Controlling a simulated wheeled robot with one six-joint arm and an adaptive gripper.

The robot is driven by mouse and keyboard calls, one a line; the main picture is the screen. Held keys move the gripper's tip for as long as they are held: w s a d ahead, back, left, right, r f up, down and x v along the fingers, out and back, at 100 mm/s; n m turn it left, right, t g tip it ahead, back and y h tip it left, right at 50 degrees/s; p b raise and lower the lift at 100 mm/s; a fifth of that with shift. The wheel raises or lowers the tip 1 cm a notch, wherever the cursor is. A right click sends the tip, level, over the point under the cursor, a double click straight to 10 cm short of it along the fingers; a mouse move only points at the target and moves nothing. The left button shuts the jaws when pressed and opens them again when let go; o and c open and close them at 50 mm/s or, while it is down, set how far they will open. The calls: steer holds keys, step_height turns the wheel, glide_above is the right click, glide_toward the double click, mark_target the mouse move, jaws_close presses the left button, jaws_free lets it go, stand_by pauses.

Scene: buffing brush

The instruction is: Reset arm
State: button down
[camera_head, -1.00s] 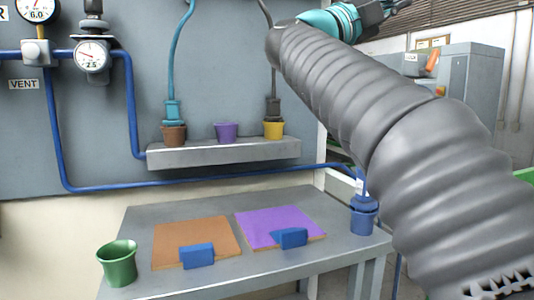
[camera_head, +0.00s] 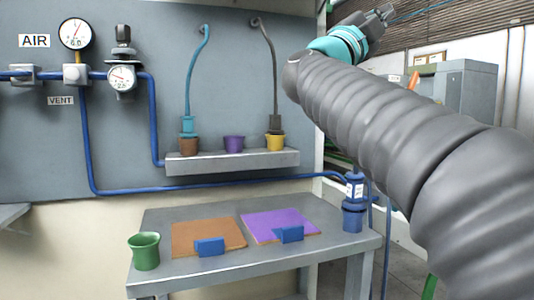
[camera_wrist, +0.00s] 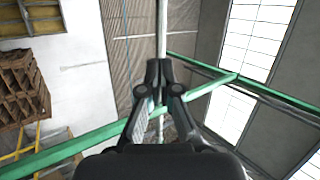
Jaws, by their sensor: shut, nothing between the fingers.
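My arm crosses the right side of the head view, and my gripper (camera_head: 385,14) is raised at the top right, pointing up and away from the table. In the wrist view my gripper (camera_wrist: 159,70) has its fingers together with nothing between them. Behind it are a wall and the roof structure. My gripper touches nothing that I can see.
A grey table (camera_head: 180,280) holds an orange board (camera_head: 205,232), a purple board (camera_head: 275,222), blue blocks (camera_head: 210,247), a green cup (camera_head: 144,251) and a blue holder (camera_head: 353,218). A wall shelf (camera_head: 235,162) carries brown, purple and yellow cups. A grey cabinet (camera_head: 470,90) stands right.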

steer(key=a+f+n+t+y, duration=0.1)
steer(key=a+f+n+y, duration=0.3)
steer(key=f+n+y, duration=0.45)
steer(key=a+f+n+t+y, duration=0.1)
steer(key=a+f+n+y, duration=0.2)
steer(key=f+n+y, duration=0.6)
steer(key=a+f+n+t+y, duration=0.2)
steer(key=a+f+n+y, duration=0.3)
steer(key=f+n, duration=0.4)
steer(key=s+d+f+g, duration=0.2)
steer(key=s+f+g, duration=0.2)
steer(key=s+f, duration=0.3)
steer(key=s+d+f+g+h, duration=0.1)
steer(key=s+f+g, duration=0.3)
steer(key=s+f, duration=0.4)
steer(key=s+d+f+g, duration=0.3)
steer(key=s+f, duration=0.4)
steer(key=f, duration=1.2)
steer(key=shift+s+d+g+h, duration=0.2)
steer(key=shift+d+g+h, duration=0.2)
steer(key=shift+g, duration=0.3)
